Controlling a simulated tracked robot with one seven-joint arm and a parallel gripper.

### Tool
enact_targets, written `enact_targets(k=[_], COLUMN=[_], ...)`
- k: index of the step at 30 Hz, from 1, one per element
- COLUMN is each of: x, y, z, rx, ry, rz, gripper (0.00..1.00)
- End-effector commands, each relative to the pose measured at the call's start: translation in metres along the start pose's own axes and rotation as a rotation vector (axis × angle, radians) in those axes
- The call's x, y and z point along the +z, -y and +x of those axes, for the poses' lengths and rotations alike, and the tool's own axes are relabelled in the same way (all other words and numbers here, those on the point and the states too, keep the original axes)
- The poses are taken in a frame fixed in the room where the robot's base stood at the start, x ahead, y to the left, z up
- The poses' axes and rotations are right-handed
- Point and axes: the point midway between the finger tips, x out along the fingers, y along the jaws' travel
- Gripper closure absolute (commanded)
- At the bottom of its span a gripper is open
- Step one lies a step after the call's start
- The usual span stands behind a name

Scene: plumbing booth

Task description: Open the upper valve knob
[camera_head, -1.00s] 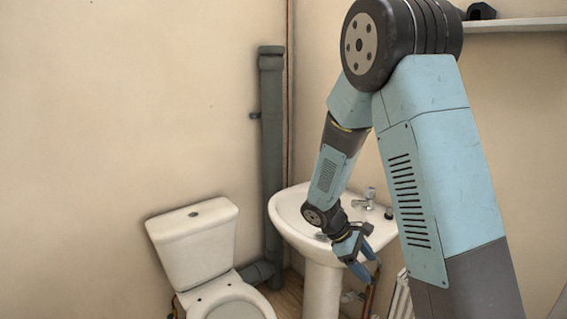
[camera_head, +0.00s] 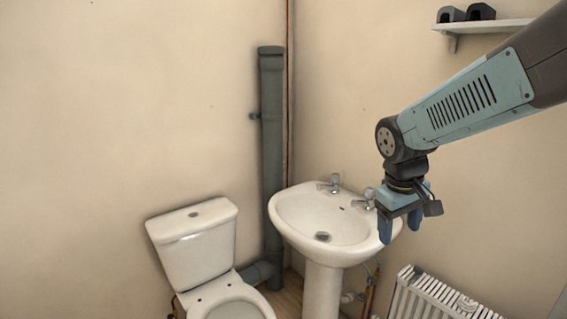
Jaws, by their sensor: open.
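My gripper (camera_head: 399,228) hangs at the right rim of the white basin (camera_head: 302,216) in the picture, its two blue fingers apart, pointing down, with nothing between them. Two metal taps stand on the basin's back edge, the left tap (camera_head: 334,184) in clear view and the right tap (camera_head: 368,199) just left of my gripper. Below the basin, copper-coloured pipework (camera_head: 370,292) runs beside the pedestal with a small pale fitting (camera_head: 348,297). These are too small to tell which part is the upper valve knob.
A white radiator (camera_head: 440,296) stands low at the right, below my gripper. A toilet (camera_head: 196,250) stands left of the basin, with a thick grey pipe (camera_head: 271,150) in the corner. A wall shelf (camera_head: 490,27) with dark objects is at the upper right. The left wall is clear.

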Motion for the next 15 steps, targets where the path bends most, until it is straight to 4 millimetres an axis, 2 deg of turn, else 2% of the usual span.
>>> enact_targets(k=[6,15], x=[0.028,0.063], y=[0.003,0.013], z=[-0.036,-0.074], rx=[-0.036,-0.08], ry=[-0.134,-0.302], rz=[0.143,0.31], gripper=[0.31,0.31])
